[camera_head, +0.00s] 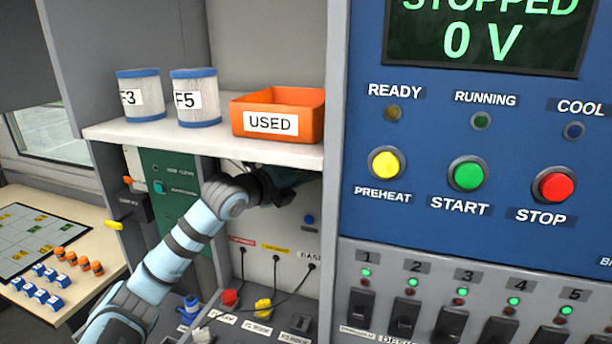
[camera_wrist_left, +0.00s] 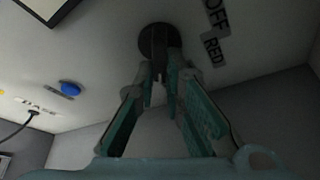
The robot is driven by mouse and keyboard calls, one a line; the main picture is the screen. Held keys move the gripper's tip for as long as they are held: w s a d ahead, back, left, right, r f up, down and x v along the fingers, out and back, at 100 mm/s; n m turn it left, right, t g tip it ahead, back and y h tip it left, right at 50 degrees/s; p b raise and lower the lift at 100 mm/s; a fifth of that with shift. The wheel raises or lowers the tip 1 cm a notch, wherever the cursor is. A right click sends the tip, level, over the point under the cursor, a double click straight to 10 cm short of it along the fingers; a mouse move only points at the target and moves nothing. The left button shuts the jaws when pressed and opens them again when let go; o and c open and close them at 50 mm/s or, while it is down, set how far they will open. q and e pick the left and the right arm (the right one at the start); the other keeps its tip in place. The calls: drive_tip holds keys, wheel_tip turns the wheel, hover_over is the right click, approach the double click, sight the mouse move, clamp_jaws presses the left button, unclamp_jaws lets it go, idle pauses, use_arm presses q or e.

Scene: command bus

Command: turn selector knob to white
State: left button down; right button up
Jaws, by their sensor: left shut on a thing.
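The selector knob (camera_wrist_left: 157,38) is a dark round knob on a pale panel in the left wrist view. The labels OFF (camera_wrist_left: 216,14) and RED (camera_wrist_left: 214,50) are beside it, to its right. No white label can be made out. My left gripper (camera_wrist_left: 160,78) is shut on the knob, its fingertips at the knob's lower part. In the head view my left gripper (camera_head: 291,178) reaches into the bay under the shelf, and the knob is hidden there. My right gripper is not in view.
Above my left arm is a shelf (camera_head: 205,143) with two labelled canisters (camera_head: 195,98) and an orange USED bin (camera_head: 277,115). A blue button (camera_wrist_left: 70,88) is left of the knob. Cables (camera_head: 274,280) hang below my gripper. A blue control panel (camera_head: 470,150) stands right.

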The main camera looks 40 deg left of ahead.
use_arm(q)
drive_tip(key=shift+f, duration=0.15)
drive_tip(key=c, duration=1.7)
unclamp_jaws()
